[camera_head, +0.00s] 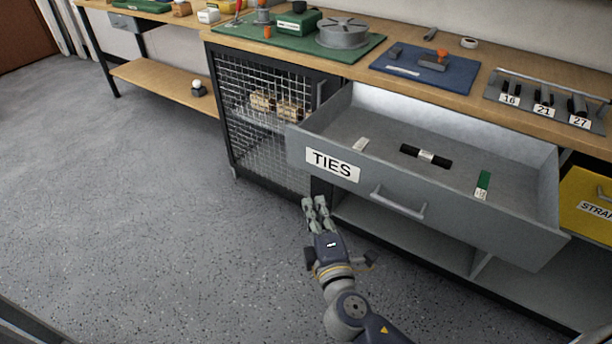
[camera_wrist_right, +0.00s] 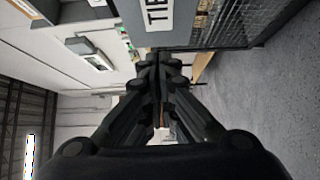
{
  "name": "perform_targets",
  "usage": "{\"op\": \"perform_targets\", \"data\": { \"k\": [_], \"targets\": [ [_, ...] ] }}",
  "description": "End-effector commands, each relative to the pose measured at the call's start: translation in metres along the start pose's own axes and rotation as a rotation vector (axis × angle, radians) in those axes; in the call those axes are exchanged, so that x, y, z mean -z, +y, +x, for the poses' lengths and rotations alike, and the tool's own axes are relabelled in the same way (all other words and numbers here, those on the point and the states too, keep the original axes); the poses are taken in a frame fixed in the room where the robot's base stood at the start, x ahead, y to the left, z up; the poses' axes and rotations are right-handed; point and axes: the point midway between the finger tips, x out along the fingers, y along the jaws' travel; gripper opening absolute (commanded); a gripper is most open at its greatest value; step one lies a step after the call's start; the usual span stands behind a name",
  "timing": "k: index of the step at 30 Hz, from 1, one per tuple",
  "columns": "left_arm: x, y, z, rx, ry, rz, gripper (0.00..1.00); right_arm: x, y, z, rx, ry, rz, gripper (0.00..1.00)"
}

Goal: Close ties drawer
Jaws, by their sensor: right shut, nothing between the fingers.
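The grey ties drawer (camera_head: 425,200) is pulled out from under the workbench, with a white TIES label (camera_head: 332,165) on the left of its front and a bar handle (camera_head: 398,203) near the middle. Inside lie a black bundle with a light band (camera_head: 426,156), a green item (camera_head: 483,184) and a small white piece (camera_head: 361,145). My right gripper (camera_head: 315,204) is shut and empty, in front of and below the drawer's left end, apart from it. In the right wrist view the label (camera_wrist_right: 158,14) shows beyond my shut fingers (camera_wrist_right: 158,62). My left gripper is not in view.
A wire mesh cabinet (camera_head: 262,115) stands left of the drawer. A yellow drawer (camera_head: 588,203) is at the right. The benchtop holds a green mat (camera_head: 228,29), a blue mat (camera_head: 410,70) and a rack of numbered tools (camera_head: 545,98). The floor at left is clear.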

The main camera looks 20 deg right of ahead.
Motion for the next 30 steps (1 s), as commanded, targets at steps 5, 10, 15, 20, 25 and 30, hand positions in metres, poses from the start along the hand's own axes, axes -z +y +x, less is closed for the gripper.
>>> {"op": "perform_targets", "data": {
  "k": [5,10,15,20,25,30],
  "targets": [
    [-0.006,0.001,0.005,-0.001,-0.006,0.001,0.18,0.0,0.003,0.036,-0.004,0.0,-0.001,0.0],
    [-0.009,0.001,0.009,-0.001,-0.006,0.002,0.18,0.0,0.002,0.073,-0.002,-0.001,0.0,0.0],
    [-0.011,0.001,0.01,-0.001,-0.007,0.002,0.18,-0.011,0.0,0.099,0.0,-0.001,-0.003,0.0],
    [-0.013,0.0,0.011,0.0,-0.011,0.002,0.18,-0.024,0.0,0.111,0.002,0.0,-0.001,0.0],
    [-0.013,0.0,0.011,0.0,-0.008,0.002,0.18,-0.028,-0.001,0.116,0.002,0.001,0.002,0.0],
    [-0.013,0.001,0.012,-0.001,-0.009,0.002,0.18,-0.029,-0.001,0.116,0.003,0.0,0.002,0.0]
  ]
}}
